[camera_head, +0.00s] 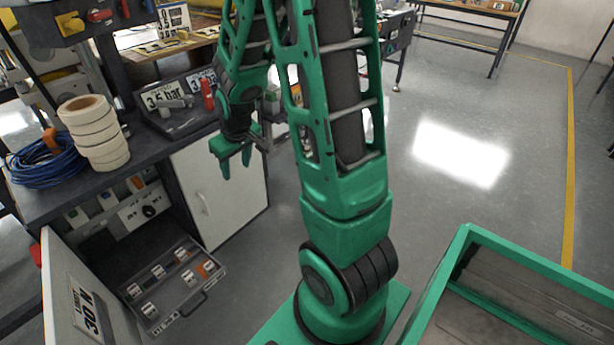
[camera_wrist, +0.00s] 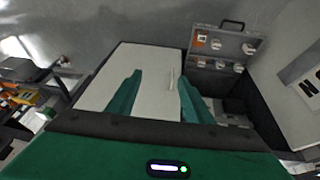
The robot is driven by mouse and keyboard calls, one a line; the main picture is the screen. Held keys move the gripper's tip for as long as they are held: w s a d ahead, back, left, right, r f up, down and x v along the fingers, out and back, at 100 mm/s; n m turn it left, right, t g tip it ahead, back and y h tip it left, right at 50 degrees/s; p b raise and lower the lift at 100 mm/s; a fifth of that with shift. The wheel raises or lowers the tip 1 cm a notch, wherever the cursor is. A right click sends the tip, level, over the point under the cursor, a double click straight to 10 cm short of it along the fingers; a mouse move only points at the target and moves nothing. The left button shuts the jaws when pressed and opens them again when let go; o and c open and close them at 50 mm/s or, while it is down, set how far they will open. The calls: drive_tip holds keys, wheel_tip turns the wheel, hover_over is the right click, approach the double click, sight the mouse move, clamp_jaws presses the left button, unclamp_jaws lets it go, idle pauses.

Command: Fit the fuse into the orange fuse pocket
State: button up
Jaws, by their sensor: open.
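A grey tray with a handle (camera_head: 205,297) is low in front of the open cabinet bay. Several small white labelled pieces sit in it. A small orange spot (camera_head: 208,268), likely the orange fuse pocket, is at its right side; it also shows in the wrist view (camera_wrist: 201,41). I cannot tell which piece is the fuse, or whether the pocket holds anything. My gripper (camera_head: 235,160) is open and empty, fingers downward, above and right of the tray, in front of the bench's white door. In the wrist view its fingers (camera_wrist: 158,95) stand wide apart over that door.
The dark bench (camera_head: 150,150) holds tape rolls (camera_head: 94,132), a blue cable coil (camera_head: 45,160) and a red-handled tool (camera_head: 207,95). The open bay has an inner shelf with small boxes. An open door marked 30 N (camera_head: 88,310) stands left of the tray.

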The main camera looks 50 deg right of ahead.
drive_tip(key=s+r+m+g, duration=0.1)
drive_tip(key=s+r, duration=0.3)
drive_tip(key=s, duration=0.5)
drive_tip(key=s+a+r+m+g+y, duration=0.1)
drive_tip(key=s+r+m, duration=0.2)
drive_tip(key=s, duration=0.6)
drive_tip(key=s+r+m+g, duration=0.1)
drive_tip(key=s+r, duration=0.4)
drive_tip(key=s, duration=0.5)
drive_tip(key=shift+a+m+g, duration=0.3)
drive_tip(key=shift+m+g, duration=0.1)
drive_tip(key=shift+r, duration=0.1)
drive_tip(key=shift+w+f, duration=0.25)
drive_tip(key=shift+w, duration=0.4)
